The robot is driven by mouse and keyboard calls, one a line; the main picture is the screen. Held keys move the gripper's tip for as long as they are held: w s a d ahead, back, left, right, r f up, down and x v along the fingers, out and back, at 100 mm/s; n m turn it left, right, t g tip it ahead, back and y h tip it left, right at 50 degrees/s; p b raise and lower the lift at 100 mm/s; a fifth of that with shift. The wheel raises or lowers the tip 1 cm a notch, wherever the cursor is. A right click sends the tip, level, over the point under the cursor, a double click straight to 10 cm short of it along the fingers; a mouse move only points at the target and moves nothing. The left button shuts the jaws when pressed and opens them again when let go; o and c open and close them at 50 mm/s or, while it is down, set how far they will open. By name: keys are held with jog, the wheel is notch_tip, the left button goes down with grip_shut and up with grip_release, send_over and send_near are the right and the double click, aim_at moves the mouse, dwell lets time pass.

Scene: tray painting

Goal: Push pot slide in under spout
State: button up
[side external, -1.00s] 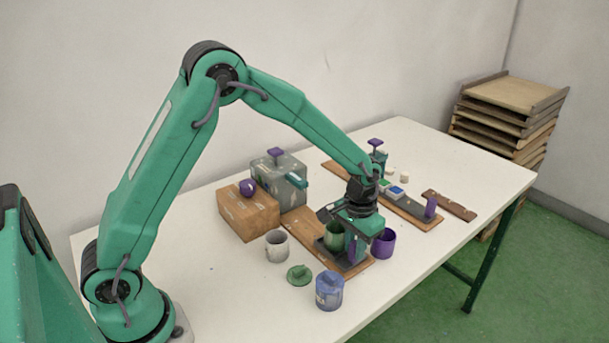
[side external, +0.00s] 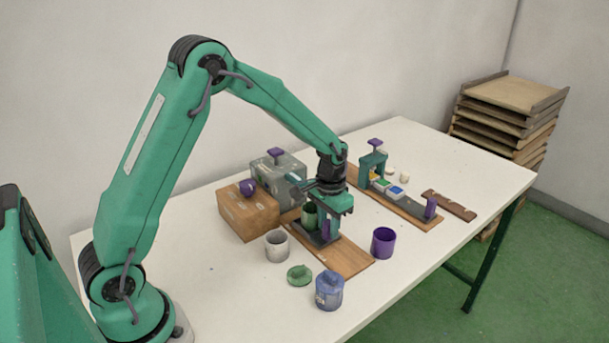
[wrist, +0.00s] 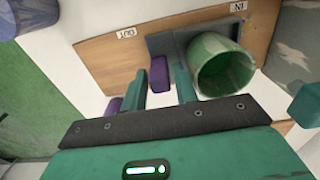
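The dark grey pot slide (side external: 316,240) lies on the wooden board, carrying a green pot (side external: 309,215). In the wrist view, the slide (wrist: 163,42) and pot (wrist: 222,66) are near the IN label. A purple upright handle (wrist: 160,73) on the slide shows between my fingertips, with gaps on both sides. My gripper (side external: 338,211) is open and low beside the pot, on its right. In the wrist view its two teal fingers (wrist: 160,88) stand apart. The grey tank (side external: 285,182) is behind; its teal spout is mostly hidden by my wrist.
The bare board (side external: 342,261) stretches toward the front, with an OUT label (wrist: 126,33). A wooden box (side external: 247,215) stands left of the tank.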

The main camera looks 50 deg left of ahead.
dwell(0.3)
jog(key=shift+r, duration=3.9)
jog(key=shift+o, duration=1.4)
jog(key=m, duration=0.4)
jog(key=shift+f, duration=0.2)
jog(key=m, duration=0.4)
jog(key=shift+f, duration=0.15)
jog(key=m, duration=0.5)
jog(key=shift+f+m, duration=0.25)
jog(key=shift+m, duration=0.05)
jog(key=m, duration=0.4)
jog(key=shift+f, duration=0.2)
